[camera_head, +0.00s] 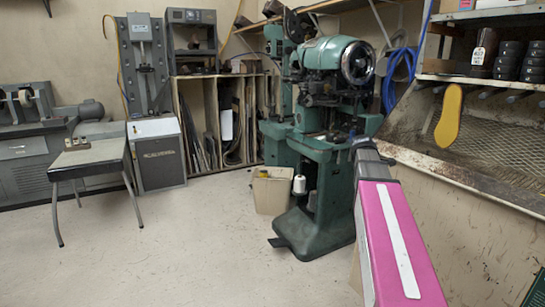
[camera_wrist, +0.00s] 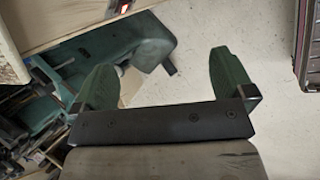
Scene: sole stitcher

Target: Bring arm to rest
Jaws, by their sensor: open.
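My gripper (camera_wrist: 163,72) shows in the wrist view with its two dark green-tinted fingers spread wide apart. Nothing is between them; pale floor shows through the gap. In the head view my pink and grey arm reaches up from the lower right, and its dark far end appears in front of the right side of the green sole stitcher (camera_head: 325,160). The fingers cannot be made out there. The stitcher's green base also shows in the wrist view (camera_wrist: 150,45), beyond the fingers. I cannot tell how far the gripper is from the machine.
A workbench (camera_head: 470,185) with a mesh surface and a hanging yellow sole (camera_head: 448,116) stands at the right. A beige bin (camera_head: 272,192) is left of the stitcher. A small table (camera_head: 90,165) stands at the left. The floor (camera_head: 170,250) in front is clear.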

